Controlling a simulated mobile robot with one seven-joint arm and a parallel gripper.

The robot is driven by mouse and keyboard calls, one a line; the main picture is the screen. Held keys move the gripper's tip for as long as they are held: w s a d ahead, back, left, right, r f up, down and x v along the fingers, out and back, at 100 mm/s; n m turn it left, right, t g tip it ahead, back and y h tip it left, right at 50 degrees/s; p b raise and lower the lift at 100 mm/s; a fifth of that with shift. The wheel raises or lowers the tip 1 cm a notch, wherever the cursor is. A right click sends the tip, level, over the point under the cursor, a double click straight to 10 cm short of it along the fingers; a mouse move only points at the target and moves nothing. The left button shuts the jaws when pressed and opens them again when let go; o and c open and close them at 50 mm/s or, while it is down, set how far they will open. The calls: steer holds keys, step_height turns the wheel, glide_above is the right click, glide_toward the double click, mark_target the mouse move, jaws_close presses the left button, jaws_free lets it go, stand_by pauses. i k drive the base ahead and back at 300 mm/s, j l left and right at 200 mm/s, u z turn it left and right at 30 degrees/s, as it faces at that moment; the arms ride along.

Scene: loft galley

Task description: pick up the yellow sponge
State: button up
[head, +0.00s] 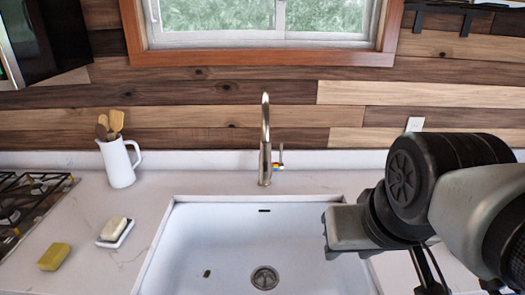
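The yellow sponge (54,257) lies on the pale counter at the lower left, between the stove and a small soap dish. It lies flat and nothing covers it. My gripper (337,232) is on the right, over the right side of the sink and well apart from the sponge. Its fingers are hardly visible from this angle, so I cannot see whether it is open or shut.
A white dish (115,234) with a cream soap bar (114,227) sits right of the sponge. A white pitcher (119,163) with wooden utensils stands behind. The stove (29,205) is at left.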

mark_target(55, 255)
steer(key=j+u, duration=0.4)
steer(key=k+j+u, duration=0.1)
steer(key=u, duration=0.25)
steer(key=j+u, duration=0.4)
steer(key=i+j+u, duration=0.1)
steer(key=j+u, duration=0.25)
steer(key=l+z, duration=0.1)
steer(key=z, duration=0.4)
steer(key=j+z, duration=0.15)
steer(key=z, duration=0.2)
steer(key=i+j+z, duration=0.1)
steer(key=z, duration=0.25)
steer(key=j+z, duration=0.75)
steer(key=j, duration=0.65)
steer(key=k+j, duration=0.1)
steer(key=j, duration=0.45)
steer(key=k+j+z, duration=0.1)
steer(key=j, duration=0.45)
